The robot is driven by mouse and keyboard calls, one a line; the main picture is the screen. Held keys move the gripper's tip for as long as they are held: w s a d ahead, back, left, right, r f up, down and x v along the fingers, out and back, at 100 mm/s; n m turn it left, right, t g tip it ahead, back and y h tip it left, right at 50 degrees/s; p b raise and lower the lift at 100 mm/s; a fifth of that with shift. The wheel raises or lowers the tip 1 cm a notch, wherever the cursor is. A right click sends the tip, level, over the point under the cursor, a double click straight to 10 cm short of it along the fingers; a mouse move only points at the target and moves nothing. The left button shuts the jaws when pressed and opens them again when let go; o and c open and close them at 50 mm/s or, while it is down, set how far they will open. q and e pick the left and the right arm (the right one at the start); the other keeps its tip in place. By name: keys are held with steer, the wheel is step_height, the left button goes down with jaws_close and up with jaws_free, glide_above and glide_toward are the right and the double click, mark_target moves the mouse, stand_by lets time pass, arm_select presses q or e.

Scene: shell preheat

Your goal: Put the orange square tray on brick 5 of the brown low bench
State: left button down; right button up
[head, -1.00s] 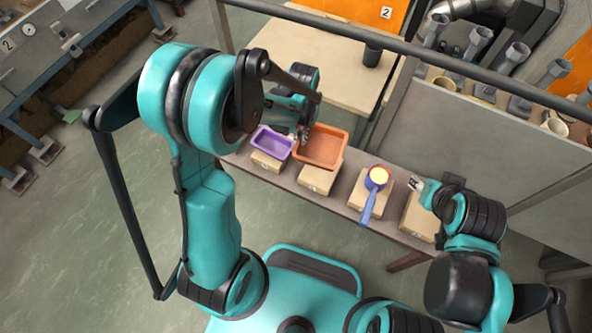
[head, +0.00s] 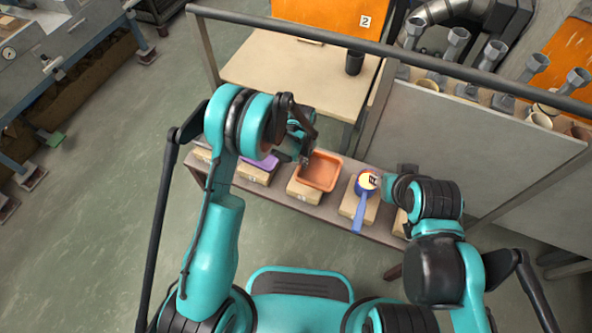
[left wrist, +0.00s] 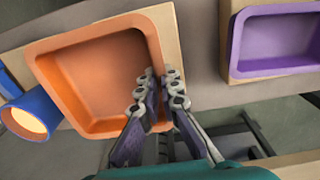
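The orange square tray (head: 319,171) sits over a tan brick (head: 303,191) on the brown low bench (head: 290,200). My left gripper (head: 305,159) is at the tray's left rim in the head view. In the left wrist view the fingers (left wrist: 159,75) straddle the orange tray's wall (left wrist: 90,60) close together, one inside and one outside, and look shut on it. My right gripper (head: 378,181) is beside the round yellow-orange cup of a blue-handled pan (head: 358,217); its fingers are too small to read. I cannot make out which brick is number 5.
A purple tray (head: 262,161) stands on a brick left of the orange one and shows in the left wrist view (left wrist: 275,42). Another brick (head: 400,222) is partly hidden by my right arm. A rail and grey panel (head: 470,150) stand behind the bench.

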arm_select(q)
steer(key=a, duration=0.1)
steer(key=w+a+f, duration=0.1)
steer(key=f, duration=0.1)
steer(key=shift+w+a+b, duration=0.25)
steer(key=shift+a+b, duration=0.15)
step_height(320, 180, down, 4)
steer(key=shift+b, duration=1.1)
steer(key=shift+r, duration=0.1)
steer(key=c, duration=1.7)
jaws_free()
steer(key=shift+f, duration=0.2)
